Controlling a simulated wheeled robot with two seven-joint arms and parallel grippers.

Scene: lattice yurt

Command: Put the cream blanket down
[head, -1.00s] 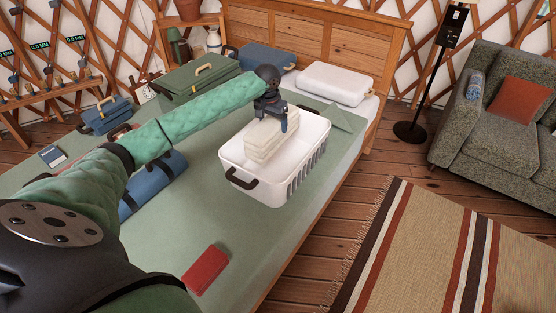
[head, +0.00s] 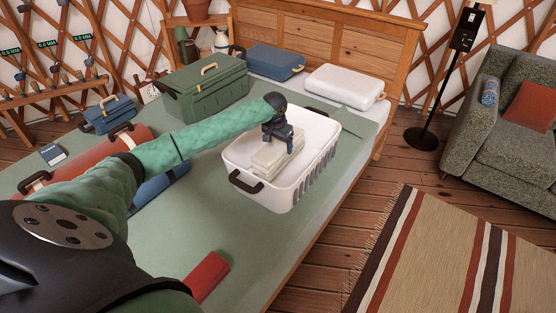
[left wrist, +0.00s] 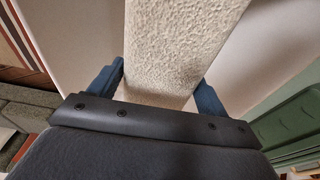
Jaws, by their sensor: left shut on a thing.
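The cream blanket (head: 277,159) is folded into a thick stack and sits low inside the white basket (head: 322,170) on the bed. My left gripper (head: 285,143) is over the basket and shut on the blanket from above. In the left wrist view the blanket (left wrist: 175,60) fills the space between the two blue fingers of my left gripper (left wrist: 165,85). Pale basket walls show on both sides there. The blanket's underside is hidden, so I cannot tell whether it touches the basket floor. My right gripper is not in view.
The basket has dark handles and stands on the green bedcover (head: 250,240).

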